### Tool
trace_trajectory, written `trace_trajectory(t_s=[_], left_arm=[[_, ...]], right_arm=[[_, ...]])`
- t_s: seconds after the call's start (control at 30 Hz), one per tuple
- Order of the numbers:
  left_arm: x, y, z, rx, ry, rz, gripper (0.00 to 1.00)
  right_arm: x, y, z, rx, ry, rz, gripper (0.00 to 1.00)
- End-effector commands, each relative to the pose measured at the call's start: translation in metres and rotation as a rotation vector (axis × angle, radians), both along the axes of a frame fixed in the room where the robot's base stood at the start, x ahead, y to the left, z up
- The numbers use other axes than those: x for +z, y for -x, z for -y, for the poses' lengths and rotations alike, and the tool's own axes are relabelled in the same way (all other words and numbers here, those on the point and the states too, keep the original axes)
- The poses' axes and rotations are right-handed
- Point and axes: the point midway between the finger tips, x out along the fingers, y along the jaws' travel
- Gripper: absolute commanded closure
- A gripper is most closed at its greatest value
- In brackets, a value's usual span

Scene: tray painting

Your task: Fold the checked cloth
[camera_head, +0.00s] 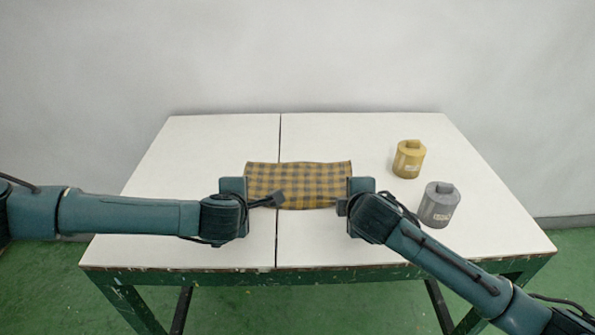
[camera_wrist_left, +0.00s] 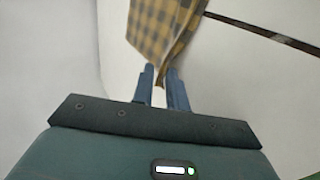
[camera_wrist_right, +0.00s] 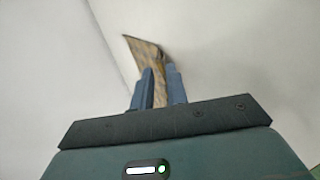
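The yellow-brown and dark checked cloth (camera_head: 298,180) spans the middle of the table between my two grippers. My left gripper (camera_head: 245,188) is at its left edge and my right gripper (camera_head: 350,188) at its right edge. In the left wrist view the cloth (camera_wrist_left: 165,30) narrows to a strip between the fingers of the left gripper (camera_wrist_left: 161,80). In the right wrist view a narrow piece of cloth (camera_wrist_right: 143,52) runs between the close-set fingers of the right gripper (camera_wrist_right: 160,82). Both grippers look shut on the cloth. The wrists hide its near side corners in the head view.
A yellow canister (camera_head: 408,160) and a grey canister (camera_head: 438,206) stand on the right of the white table (camera_head: 200,150), the grey one near my right arm. A dark seam runs down the tabletop. The left and back of the table are clear.

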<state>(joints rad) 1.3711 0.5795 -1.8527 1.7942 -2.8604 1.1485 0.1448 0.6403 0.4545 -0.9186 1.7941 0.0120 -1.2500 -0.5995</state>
Motion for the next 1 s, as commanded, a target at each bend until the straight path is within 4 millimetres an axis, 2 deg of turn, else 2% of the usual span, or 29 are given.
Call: trace_trajectory(t_s=[0.03,0.3,0.43,0.57,1.0], left_arm=[[0.0,0.0,0.0,0.0,0.0,0.0,0.81],[0.0,0.0,0.0,0.0,0.0,-0.001,0.6],[0.006,0.003,0.0,-0.001,0.002,0.0,0.6],[0.025,0.01,0.0,0.0,0.004,0.0,0.6],[0.08,0.052,0.0,-0.002,0.001,0.0,0.6]], right_arm=[[0.0,0.0,0.0,0.0,0.0,0.0,0.81],[0.0,0.0,0.0,0.0,0.0,0.0,0.6],[0.007,0.002,0.0,0.001,-0.001,0.002,0.6],[0.026,0.01,0.0,0.0,-0.001,0.003,0.6],[0.081,0.052,0.0,0.002,-0.001,0.002,0.6]])
